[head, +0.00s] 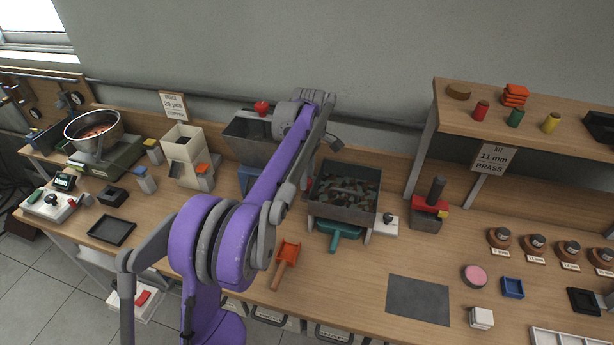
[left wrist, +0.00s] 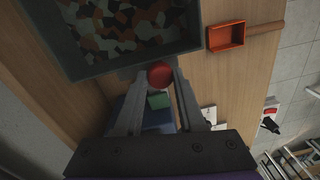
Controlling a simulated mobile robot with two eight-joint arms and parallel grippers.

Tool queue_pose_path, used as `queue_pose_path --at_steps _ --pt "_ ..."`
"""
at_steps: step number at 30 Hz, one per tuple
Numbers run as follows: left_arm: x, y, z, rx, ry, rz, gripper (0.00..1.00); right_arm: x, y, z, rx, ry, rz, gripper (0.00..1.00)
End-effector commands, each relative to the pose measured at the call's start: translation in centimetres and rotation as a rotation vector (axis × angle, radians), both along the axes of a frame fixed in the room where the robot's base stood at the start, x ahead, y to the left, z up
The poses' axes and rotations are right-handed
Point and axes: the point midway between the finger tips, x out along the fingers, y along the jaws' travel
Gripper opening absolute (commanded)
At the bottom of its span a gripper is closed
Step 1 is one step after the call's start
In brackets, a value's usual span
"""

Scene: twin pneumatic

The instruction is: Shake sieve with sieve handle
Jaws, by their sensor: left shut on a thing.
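The sieve is a grey open box of mixed green, brown and orange chips. Its rim (head: 345,212) shows right of centre in the head view, and its wall (left wrist: 130,62) fills the upper left of the left wrist view. The sieve handle ends in a round red knob (left wrist: 160,74) beside the sieve wall. My left gripper (left wrist: 159,84) is shut on this knob, one grey finger on each side. In the head view my left arm covers much of the sieve's left side, and the grip is mostly hidden. My right gripper is out of view.
A teal tray (head: 341,228) sits under the sieve. An orange scoop (head: 287,254) lies left of it; it also shows in the left wrist view (left wrist: 227,36). A grey hopper (head: 246,137) stands behind my arm. A dark mat (head: 418,300) lies right, with bare bench around it.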

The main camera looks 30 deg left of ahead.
Motion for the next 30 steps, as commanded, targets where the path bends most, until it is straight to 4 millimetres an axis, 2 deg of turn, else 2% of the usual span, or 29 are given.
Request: queue_pose_path --at_steps 12,16,24,25,30 --pt "-5.8 -1.4 -0.2 0.0 0.004 -0.001 0.0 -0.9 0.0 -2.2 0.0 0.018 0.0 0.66" --pt "-6.4 -1.5 -0.1 0.0 0.002 -0.001 0.0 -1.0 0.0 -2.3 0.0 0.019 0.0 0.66" --pt "-6.4 -1.5 0.0 0.0 0.002 -0.001 0.0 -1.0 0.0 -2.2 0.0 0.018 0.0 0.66" --pt "-6.4 -1.5 0.0 0.0 0.002 -0.001 0.42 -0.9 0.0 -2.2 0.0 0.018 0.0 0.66" --pt "-6.4 -1.5 0.0 0.0 0.001 0.0 0.69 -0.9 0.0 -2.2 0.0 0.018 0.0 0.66"
